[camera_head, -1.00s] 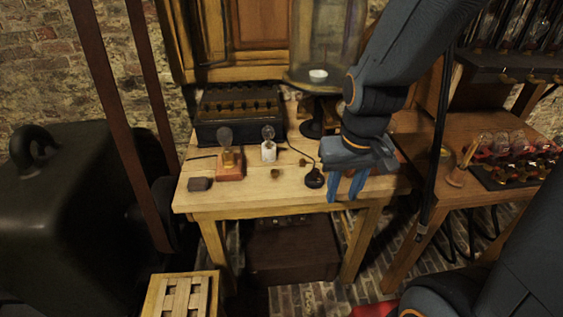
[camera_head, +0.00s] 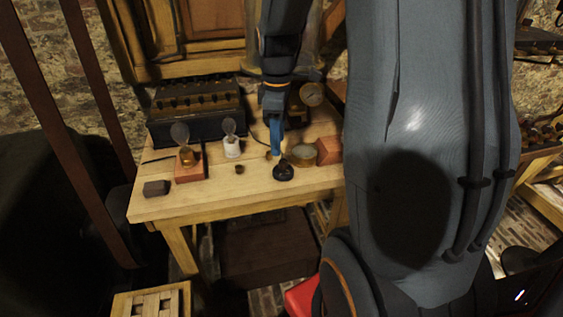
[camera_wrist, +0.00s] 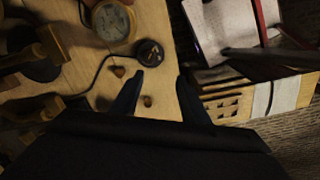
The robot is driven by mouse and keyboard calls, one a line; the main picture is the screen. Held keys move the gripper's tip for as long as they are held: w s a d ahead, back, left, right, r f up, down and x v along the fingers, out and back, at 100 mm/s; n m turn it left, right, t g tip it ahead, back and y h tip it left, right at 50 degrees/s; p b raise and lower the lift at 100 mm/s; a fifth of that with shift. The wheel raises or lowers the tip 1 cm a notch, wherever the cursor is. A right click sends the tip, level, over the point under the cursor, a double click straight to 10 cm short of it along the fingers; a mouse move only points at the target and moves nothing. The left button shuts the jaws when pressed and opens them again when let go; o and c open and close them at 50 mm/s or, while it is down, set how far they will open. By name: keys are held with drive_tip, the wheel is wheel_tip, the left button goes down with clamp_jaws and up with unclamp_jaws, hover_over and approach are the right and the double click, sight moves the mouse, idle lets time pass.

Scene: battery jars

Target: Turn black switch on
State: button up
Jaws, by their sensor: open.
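The black switch (camera_head: 283,172) is a small round black piece near the front edge of the wooden table (camera_head: 220,195). In the wrist view the switch (camera_wrist: 150,52) has a black cord, and its top shows small details too blurred to read. My gripper (camera_head: 275,151) points down over the table, just behind the switch in the head view. The switch lies just beyond the fingertips there, nearer the left finger. I cannot tell whether they touch.
A round brass-rimmed dish (camera_head: 303,155) and a reddish block (camera_head: 328,150) stand right of the switch. Bulbs on a wooden base (camera_head: 189,170) and a white base (camera_head: 232,148), a dark block (camera_head: 156,188) and a small brown knob (camera_head: 239,169) are left. A black battery box (camera_head: 197,127) stands behind.

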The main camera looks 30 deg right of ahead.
sight(283, 161)
drive_tip(key=d+n, duration=0.1)
drive_tip(key=w+d+f, duration=0.1)
drive_tip(key=shift+w+d+n, duration=0.3)
drive_tip(key=shift+d+n, duration=0.05)
drive_tip(key=shift+n, duration=0.05)
drive_tip(key=shift+f, duration=3.8)
clamp_jaws()
